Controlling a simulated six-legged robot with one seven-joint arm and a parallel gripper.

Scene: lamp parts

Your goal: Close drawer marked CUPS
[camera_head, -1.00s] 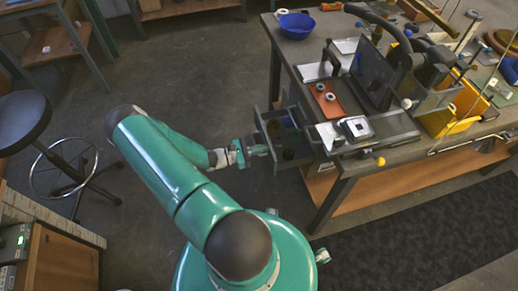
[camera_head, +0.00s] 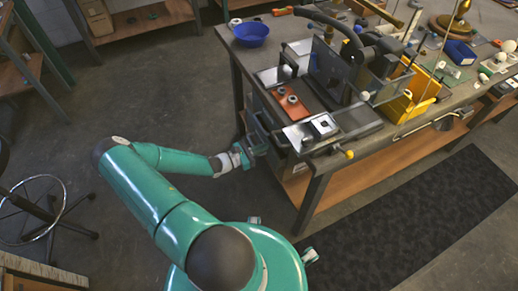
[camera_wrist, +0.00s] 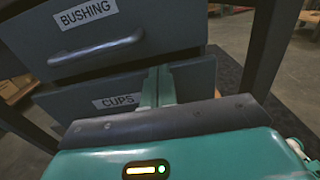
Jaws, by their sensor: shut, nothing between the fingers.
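The CUPS drawer (camera_wrist: 85,103) is the grey lower drawer in the wrist view, with a white label. The wrist housing hides the drawer's lower part. In the head view my gripper (camera_head: 256,148) is at the drawer unit (camera_head: 264,118) under the bench's left end.
The workbench (camera_head: 247,66) stands above the drawers, with a blue bowl (camera_head: 251,34) at its corner. A bench leg (camera_head: 311,203) stands right of my gripper. A dark mat (camera_head: 415,215) lies on the floor.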

